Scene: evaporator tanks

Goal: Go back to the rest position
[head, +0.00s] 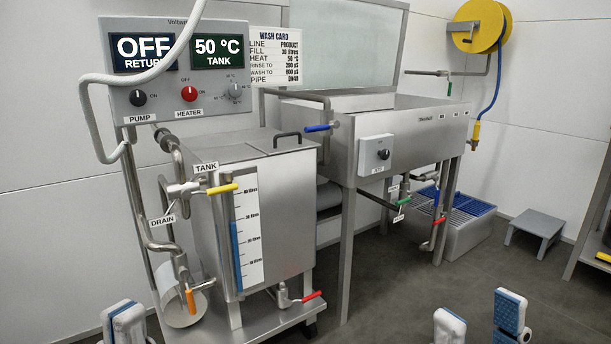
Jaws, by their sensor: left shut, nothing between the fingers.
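My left gripper (122,322) shows at the lower left edge of the head view. Its two pale fingers with blue pads are close together, with nothing seen between them. My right gripper (480,322) shows at the bottom, right of the middle. Its two fingers stand well apart with empty space between them. Both grippers are low in the picture, in front of the equipment, and neither is seen touching anything. The lower parts of both are cut off by the picture's edge.
A steel tank (265,170) with coloured valve handles stands on a low frame at left. A control panel (180,68) reads OFF and 50 °C. A steel sink unit (410,125) stands behind, with a step stool (537,226) at right. Floor (440,290) between is clear.

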